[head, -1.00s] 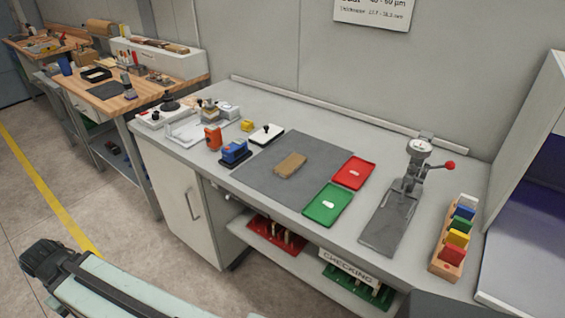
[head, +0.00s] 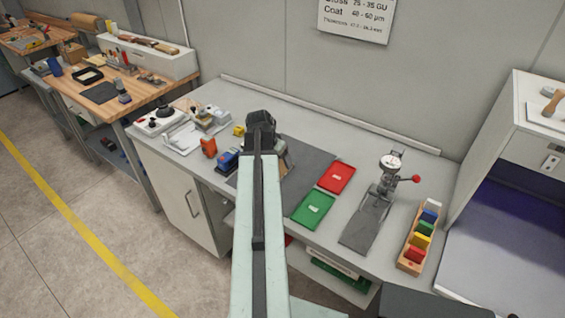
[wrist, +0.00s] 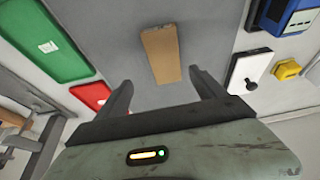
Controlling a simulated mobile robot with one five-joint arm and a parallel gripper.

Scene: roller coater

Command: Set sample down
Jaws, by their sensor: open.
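The sample, a flat brown block (wrist: 161,53), lies on the dark grey mat (wrist: 205,25) in the wrist view. In the head view the mat (head: 315,170) shows beside my arm, which hides most of the sample. My gripper (wrist: 160,76) is open and empty, its two fingers spread to either side of the block's near end. The block appears beyond the fingertips, apart from both fingers. In the head view my arm reaches over the bench to the mat, and the fingers are hidden.
A green tray (head: 312,211) and a red tray (head: 337,177) lie at the mat's right. A gauge on a stand (head: 391,163) and a wooden rack of coloured blocks (head: 404,262) are further right. A blue device (head: 226,160) and an orange one (head: 208,147) stand left.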

